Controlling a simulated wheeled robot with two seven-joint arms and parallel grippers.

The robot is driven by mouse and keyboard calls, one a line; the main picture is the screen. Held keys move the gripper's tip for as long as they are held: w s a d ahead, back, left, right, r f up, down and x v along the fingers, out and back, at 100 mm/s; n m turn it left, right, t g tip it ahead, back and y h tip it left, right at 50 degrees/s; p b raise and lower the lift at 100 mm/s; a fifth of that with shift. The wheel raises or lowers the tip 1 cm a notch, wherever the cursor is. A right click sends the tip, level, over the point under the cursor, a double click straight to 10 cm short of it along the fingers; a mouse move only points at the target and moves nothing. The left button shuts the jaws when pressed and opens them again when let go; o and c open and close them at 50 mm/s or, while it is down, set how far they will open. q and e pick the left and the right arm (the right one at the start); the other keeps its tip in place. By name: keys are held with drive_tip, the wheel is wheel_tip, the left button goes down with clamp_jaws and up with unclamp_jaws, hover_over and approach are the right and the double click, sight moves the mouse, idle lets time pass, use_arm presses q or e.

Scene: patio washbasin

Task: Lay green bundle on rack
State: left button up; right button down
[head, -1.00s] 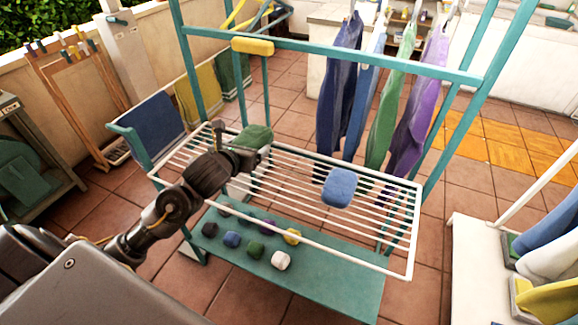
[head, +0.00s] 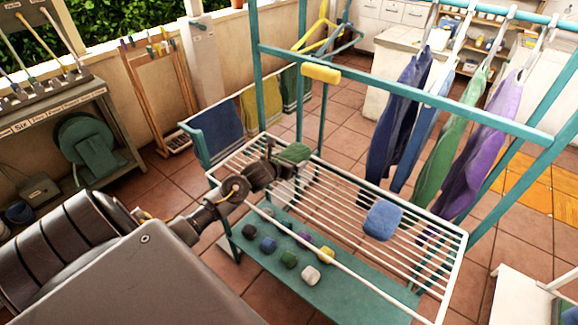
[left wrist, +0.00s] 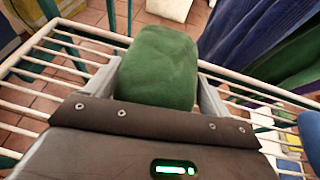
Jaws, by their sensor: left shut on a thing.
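The green bundle (left wrist: 158,68) is a rounded, soft-looking roll between the two fingers of my left gripper (left wrist: 157,90) in the left wrist view. In the head view the left gripper (head: 283,165) is shut on the green bundle (head: 294,152) over the left part of the white-barred rack (head: 343,188). I cannot tell whether the bundle touches the bars. A blue bundle (head: 382,220) lies on the right part of the rack. My right gripper does not show.
A teal shelf (head: 340,293) below the rack holds several small coloured rolls, including a white one (head: 310,275). Garments such as a purple one (head: 478,150) hang at the back right. Bars between the two bundles are bare.

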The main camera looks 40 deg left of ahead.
use_arm(q)
drive_tip(key=shift+w+a+f, duration=0.1)
drive_tip(key=shift+a+f, duration=0.05)
wheel_tip(320, 180, down, 3)
drive_tip(key=shift+f, duration=0.1)
drive_tip(key=shift+f, duration=0.1)
drive_tip(key=o, duration=0.9)
drive_tip(key=shift+o, duration=0.2)
drive_tip(key=shift+r, duration=0.2)
drive_tip(key=b+v, duration=0.1)
drive_tip(key=v, duration=1.1)
drive_tip(key=shift+f, duration=0.2)
drive_tip(key=shift+f, duration=0.1)
